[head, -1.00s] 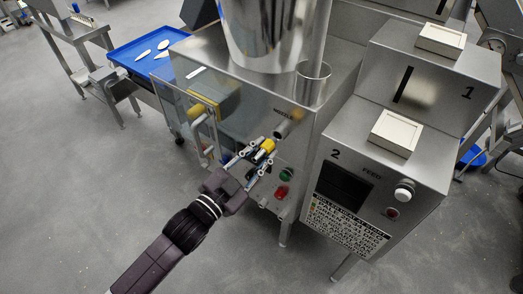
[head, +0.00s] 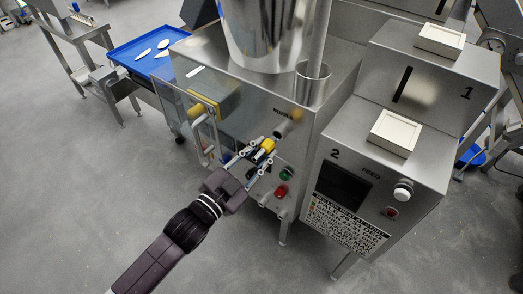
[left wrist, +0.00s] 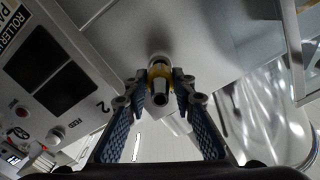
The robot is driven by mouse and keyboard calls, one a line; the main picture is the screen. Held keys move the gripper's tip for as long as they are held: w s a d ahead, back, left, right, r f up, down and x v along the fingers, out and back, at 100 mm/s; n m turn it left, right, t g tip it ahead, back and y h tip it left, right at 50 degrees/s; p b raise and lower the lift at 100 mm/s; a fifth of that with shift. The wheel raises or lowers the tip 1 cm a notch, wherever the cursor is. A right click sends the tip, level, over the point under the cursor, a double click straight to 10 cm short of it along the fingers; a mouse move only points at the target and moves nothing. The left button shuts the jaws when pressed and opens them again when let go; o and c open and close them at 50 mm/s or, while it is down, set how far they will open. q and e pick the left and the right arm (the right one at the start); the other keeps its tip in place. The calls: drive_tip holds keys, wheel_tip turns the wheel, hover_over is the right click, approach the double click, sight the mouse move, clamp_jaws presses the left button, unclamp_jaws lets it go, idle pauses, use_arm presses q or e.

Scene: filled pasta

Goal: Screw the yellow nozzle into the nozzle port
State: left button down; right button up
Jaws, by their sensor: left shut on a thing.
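The yellow nozzle (head: 265,147) is between the fingertips of my left gripper (head: 260,153), in front of the steel machine's side. In the left wrist view the nozzle (left wrist: 159,74) shows as a yellow ring with a grey metal tip, and the gripper (left wrist: 151,99) is shut on it from both sides. The nozzle port (head: 283,128) is a short grey tube on the machine face under the NOZZLE label, just beyond the nozzle. In the wrist view the nozzle lines up roughly with the port; I cannot tell whether they touch. My right gripper is not in view.
A green button (head: 286,174) and a red button (head: 281,191) sit below the port. The control box (head: 346,187) is to the right. A blue tray (head: 128,50) lies back left.

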use_arm(q)
drive_tip(key=shift+x, duration=1.2)
idle(0.5)
drive_tip(key=shift+p, duration=0.3)
idle(0.5)
drive_tip(key=c, duration=1.5)
unclamp_jaws()
drive_tip(key=shift+c, duration=0.2)
drive_tip(key=shift+o, duration=0.4)
drive_tip(key=shift+o, duration=0.8)
